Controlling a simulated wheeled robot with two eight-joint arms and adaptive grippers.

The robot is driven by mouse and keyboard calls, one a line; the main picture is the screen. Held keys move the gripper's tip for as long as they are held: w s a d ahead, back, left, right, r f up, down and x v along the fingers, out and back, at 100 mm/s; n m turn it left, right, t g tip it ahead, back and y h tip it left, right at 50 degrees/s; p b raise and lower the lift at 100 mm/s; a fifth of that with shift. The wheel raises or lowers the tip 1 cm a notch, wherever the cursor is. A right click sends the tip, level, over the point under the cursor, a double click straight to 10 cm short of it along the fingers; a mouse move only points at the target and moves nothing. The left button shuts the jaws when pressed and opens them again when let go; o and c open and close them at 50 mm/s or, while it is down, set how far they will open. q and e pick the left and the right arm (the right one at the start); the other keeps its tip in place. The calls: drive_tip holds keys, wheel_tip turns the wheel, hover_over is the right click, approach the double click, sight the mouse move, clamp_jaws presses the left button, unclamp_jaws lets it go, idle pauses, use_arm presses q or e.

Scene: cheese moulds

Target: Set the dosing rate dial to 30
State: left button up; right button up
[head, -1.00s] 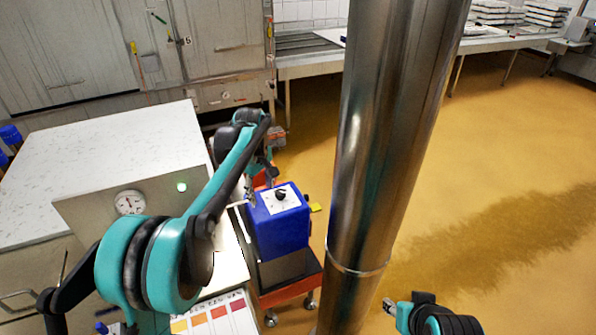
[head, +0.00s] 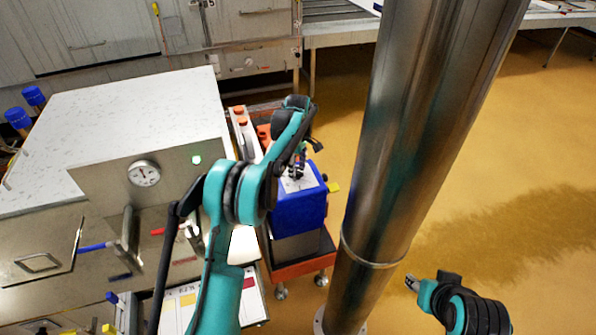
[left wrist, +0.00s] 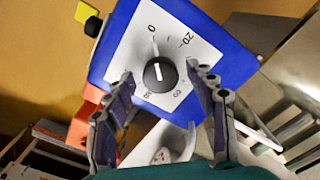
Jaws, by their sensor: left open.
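The blue box (head: 299,211) stands on the orange cart to the right of the counter, with a white dial plate on top. In the left wrist view, the plate (left wrist: 196,57) shows 0, 20 and other numbers around a black round dial (left wrist: 158,74). The dial's white mark points roughly toward the 0. My left gripper (head: 297,172) is over the box top. In the left wrist view its open fingers (left wrist: 161,82) appear on either side of the dial; I cannot tell whether they touch it. My right gripper (head: 411,283) is low at the right, its jaws too small to judge.
A steel column (head: 420,120) stands close to the right of the box. The orange cart (head: 297,265) is under the box. The steel counter with a gauge (head: 144,174) lies to the left. Open yellow floor (head: 500,190) lies to the right.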

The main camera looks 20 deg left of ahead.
use_arm(q)
drive_tip(key=shift+f, duration=0.2)
drive_tip(key=c, duration=1.2)
drive_tip(key=shift+o, duration=0.3)
drive_tip(key=shift+m, duration=0.3)
drive_tip(key=m+p, duration=0.1)
drive_tip(key=m, duration=0.1)
drive_tip(key=shift+r+m+p, duration=0.1)
drive_tip(key=shift+m+p, duration=0.25)
drive_tip(key=shift+m, duration=0.05)
drive_tip(key=m+p, duration=0.1)
drive_tip(key=m, duration=0.2)
drive_tip(key=shift+m, duration=0.3)
drive_tip(key=m+p, duration=0.1)
drive_tip(key=m, duration=0.3)
drive_tip(key=shift+m, duration=0.3)
drive_tip(key=shift+m+p, duration=0.45)
drive_tip(key=shift+m, duration=1.75)
